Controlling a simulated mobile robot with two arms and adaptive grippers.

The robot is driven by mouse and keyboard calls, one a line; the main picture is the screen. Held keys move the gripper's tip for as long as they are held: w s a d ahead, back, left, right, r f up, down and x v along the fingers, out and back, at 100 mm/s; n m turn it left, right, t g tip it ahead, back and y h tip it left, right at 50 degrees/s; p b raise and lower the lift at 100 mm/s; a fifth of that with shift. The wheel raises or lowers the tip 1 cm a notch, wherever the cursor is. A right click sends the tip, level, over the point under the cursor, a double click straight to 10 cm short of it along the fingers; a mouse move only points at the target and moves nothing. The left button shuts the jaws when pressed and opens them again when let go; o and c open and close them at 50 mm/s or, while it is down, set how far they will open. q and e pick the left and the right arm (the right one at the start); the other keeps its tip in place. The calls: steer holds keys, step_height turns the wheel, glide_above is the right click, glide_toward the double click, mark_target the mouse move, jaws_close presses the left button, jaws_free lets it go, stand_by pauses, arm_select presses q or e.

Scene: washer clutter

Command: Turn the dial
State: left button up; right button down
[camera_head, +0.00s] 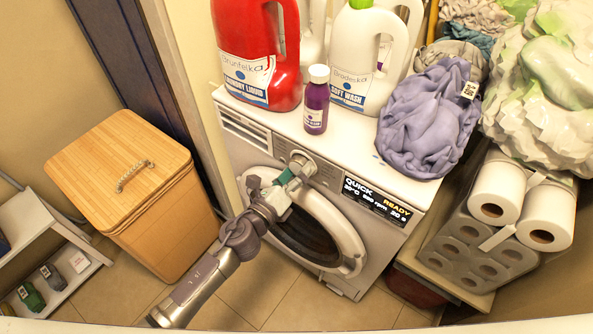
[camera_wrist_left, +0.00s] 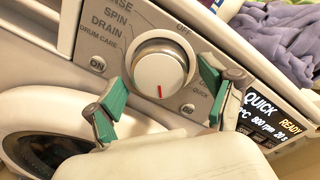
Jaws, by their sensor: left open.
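The dial (camera_wrist_left: 160,72) is a round silver knob with a red pointer mark at its lower edge, on the grey control panel of the white washer (camera_head: 236,155). In the head view the dial (camera_head: 299,160) is partly hidden by my gripper. My left gripper (camera_head: 292,177) is in front of the panel, just below the dial. In the left wrist view its green-padded fingers (camera_wrist_left: 162,95) are spread, one at lower left and one at right of the dial, apart from it. The display (camera_head: 376,201) reads QUICK and READY. My right gripper is not in view.
On the washer top stand a red detergent jug (camera_head: 255,50), a small purple bottle (camera_head: 316,100), a white jug (camera_head: 362,60) and a purple cloth heap (camera_head: 428,115). Paper rolls (camera_head: 495,195) are stacked at right. A wooden hamper (camera_head: 120,170) stands at left.

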arm_select(q)
steer(key=shift+s+a, duration=0.1)
steer(key=shift+s, duration=0.05)
steer(key=v, duration=1.1)
steer(key=shift+s+a, duration=0.2)
steer(key=shift+s, duration=0.1)
steer(key=s+a+f+n+g+y+p, duration=0.1)
steer(key=s+a+f+n+g+y, duration=0.2)
steer(key=f+n, duration=0.5)
steer(key=s+a+f+n+g+y+p, duration=0.15)
steer(key=s+a+f+n, duration=0.35)
steer(key=f, duration=0.7)
steer(key=s+a+f+n+g+y+p, duration=0.1)
steer(key=a+f+n+g+y, duration=0.3)
steer(key=f, duration=0.6)
steer(key=s+a+f+n+g, duration=0.1)
steer(key=s+f+n, duration=0.3)
steer(key=s, duration=0.4)
steer(key=s+a+f+n+g+p, duration=0.1)
steer(key=s+f+n, duration=0.3)
steer(key=s, duration=0.5)
steer(key=s+a+f+n+g+y, duration=0.1)
steer(key=s+a+f+n+g, duration=0.2)
steer(key=s, duration=0.6)
steer(key=f+n, duration=0.1)
steer(key=n, duration=0.1)
steer(key=shift+f+n, duration=0.35)
steer(key=shift+n, duration=0.05)
